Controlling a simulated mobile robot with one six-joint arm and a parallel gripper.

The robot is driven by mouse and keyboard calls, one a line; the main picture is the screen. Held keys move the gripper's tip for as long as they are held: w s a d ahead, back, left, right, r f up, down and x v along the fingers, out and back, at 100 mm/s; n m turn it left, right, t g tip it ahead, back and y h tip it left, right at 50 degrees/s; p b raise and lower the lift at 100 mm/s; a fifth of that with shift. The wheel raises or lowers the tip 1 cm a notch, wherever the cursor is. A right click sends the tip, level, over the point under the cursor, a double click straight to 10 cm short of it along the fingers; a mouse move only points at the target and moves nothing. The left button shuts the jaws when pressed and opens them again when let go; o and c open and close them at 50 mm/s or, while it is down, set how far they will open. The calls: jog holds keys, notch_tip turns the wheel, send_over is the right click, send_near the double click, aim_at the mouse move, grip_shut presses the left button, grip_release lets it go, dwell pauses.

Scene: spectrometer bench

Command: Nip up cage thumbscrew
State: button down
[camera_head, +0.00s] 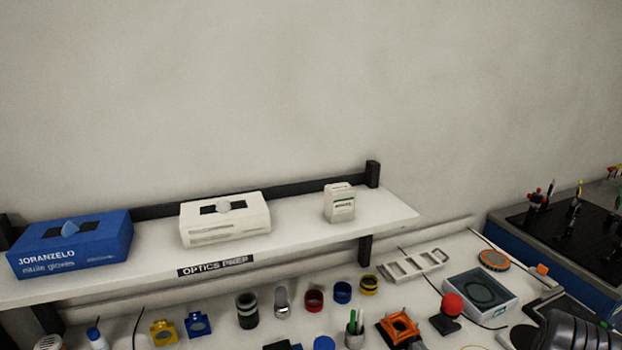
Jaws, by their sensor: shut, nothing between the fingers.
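An orange open frame with short posts (398,328), cage-like in shape, stands on the white bench at the lower right of the head view. I cannot make out a thumbscrew on it at this size. My gripper's fingers do not show in this view. A dark ribbed rounded shape fills the bottom right corner; it may be part of my arm, but I cannot tell.
A red ball knob (452,304), a grey box (480,297) and a compartment tray (412,264) stand around the frame. Coloured rings and mounts line the bench leftward. A shelf (300,237) overhangs behind. A black breadboard (570,222) is at right.

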jog(key=shift+f+b, duration=0.2)
jog(key=shift+b, duration=0.1)
dwell(0.4)
jog(key=shift+d+b, duration=0.25)
jog(key=shift+b, duration=0.7)
jog(key=shift+r, duration=0.1)
jog(key=shift+d+r, duration=0.15)
jog(key=shift+r, duration=0.15)
jog(key=v, duration=0.6)
jog(key=shift+b, duration=0.3)
jog(key=shift+w+r, duration=0.1)
